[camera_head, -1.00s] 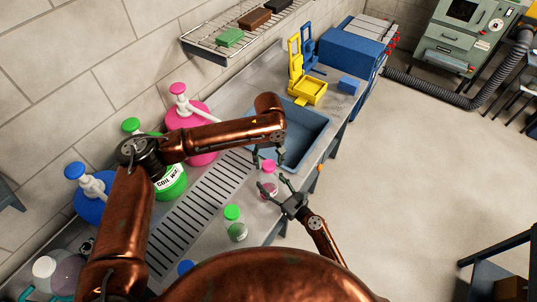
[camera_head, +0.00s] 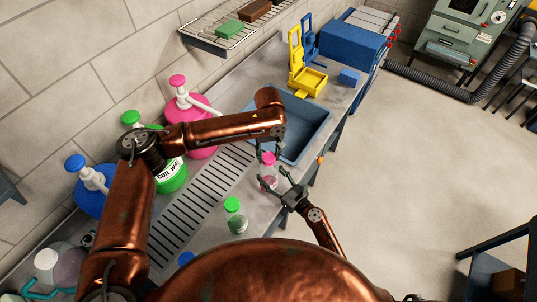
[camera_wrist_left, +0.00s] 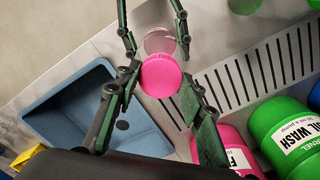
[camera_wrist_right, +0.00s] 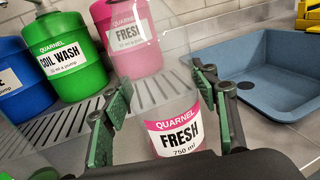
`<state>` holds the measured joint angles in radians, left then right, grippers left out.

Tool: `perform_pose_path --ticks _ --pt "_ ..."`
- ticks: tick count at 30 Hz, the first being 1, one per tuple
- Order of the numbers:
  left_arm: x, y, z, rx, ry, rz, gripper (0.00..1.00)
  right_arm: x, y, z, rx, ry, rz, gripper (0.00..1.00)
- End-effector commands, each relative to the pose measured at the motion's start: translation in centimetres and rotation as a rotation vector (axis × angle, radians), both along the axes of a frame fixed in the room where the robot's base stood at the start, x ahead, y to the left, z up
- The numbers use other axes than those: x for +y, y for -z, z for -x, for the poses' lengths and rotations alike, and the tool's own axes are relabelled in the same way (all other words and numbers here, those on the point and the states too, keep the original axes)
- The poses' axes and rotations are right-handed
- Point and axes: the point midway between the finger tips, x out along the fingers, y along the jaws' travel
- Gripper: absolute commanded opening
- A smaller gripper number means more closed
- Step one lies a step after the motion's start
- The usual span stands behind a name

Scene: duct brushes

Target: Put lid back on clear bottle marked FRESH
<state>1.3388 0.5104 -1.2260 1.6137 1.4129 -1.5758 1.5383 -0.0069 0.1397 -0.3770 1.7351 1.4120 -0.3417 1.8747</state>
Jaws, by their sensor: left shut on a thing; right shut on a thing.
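The clear bottle marked FRESH (camera_head: 269,183) stands upright at the front edge of the counter by the sink. Its label (camera_wrist_right: 181,135) faces my right wrist camera. My right gripper (camera_head: 273,180) is shut on the bottle, a finger on each side. The pink lid (camera_head: 268,158) is at the bottle's top. In the left wrist view the lid (camera_wrist_left: 161,76) sits between the fingers of my left gripper (camera_wrist_left: 162,88), which is shut on it, with the clear bottle behind it. I cannot tell whether the lid is seated on the neck.
A clear bottle with a green lid (camera_head: 234,215) stands nearer me. Pink (camera_head: 197,125), green (camera_head: 172,172) and blue (camera_head: 90,190) pump jugs line the wall. The blue sink (camera_head: 305,125) is just beyond the bottle. A slotted drain (camera_head: 200,205) runs between jugs and bottles.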

Motion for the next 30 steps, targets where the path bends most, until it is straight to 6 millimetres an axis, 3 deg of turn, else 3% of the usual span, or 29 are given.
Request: perform_pose_path --ticks 6,10,30 --pt "-0.01 0.01 0.02 0.001 0.025 0.0 0.07 -0.01 0.06 0.02 0.001 0.0 0.0 0.0" --pt "-0.04 0.05 0.04 0.002 0.175 0.002 0.07 -0.01 0.05 0.02 0.001 0.0 0.0 0.0" --pt "0.04 0.14 -0.04 0.002 1.488 0.003 0.07 -0.02 0.05 0.01 0.001 0.0 0.0 0.0"
